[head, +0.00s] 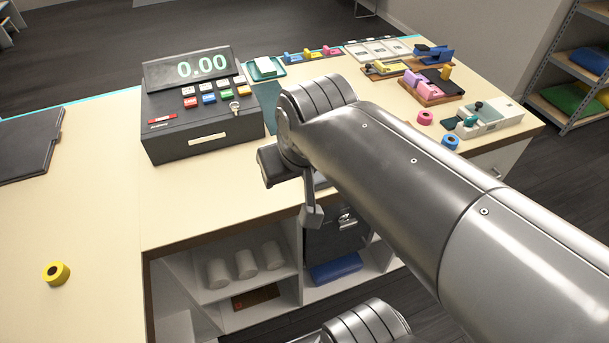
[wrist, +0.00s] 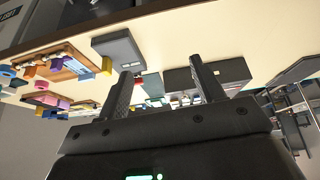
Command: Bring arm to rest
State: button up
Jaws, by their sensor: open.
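My arm (head: 390,170) reaches from the lower right over the front part of the counter in the head view. Its wrist end hangs near the counter's front edge, right of the cash register (head: 200,105). My gripper (wrist: 162,82) shows in the wrist view with its two dark fingers well apart. Nothing is between the fingers. In the head view the hand is partly hidden behind the arm's own links, and I cannot make out both fingertips.
The counter (head: 195,205) holds a yellow tape roll (head: 56,273) at left, a dark folder (head: 28,145), and trays with staplers (head: 432,85) at back right. Below are shelves with white cups (head: 245,264) and a dark safe-like box (head: 330,240).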

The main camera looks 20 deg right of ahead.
jog(key=shift+s+d+f+m, duration=0.15)
jog(key=shift+s+d+f, duration=0.1)
jog(key=shift+s+d, duration=0.35)
jog(key=shift+s+d+f+m, duration=0.15)
jog(key=shift+s+d+f, duration=0.1)
jog(key=shift+s+d, duration=0.35)
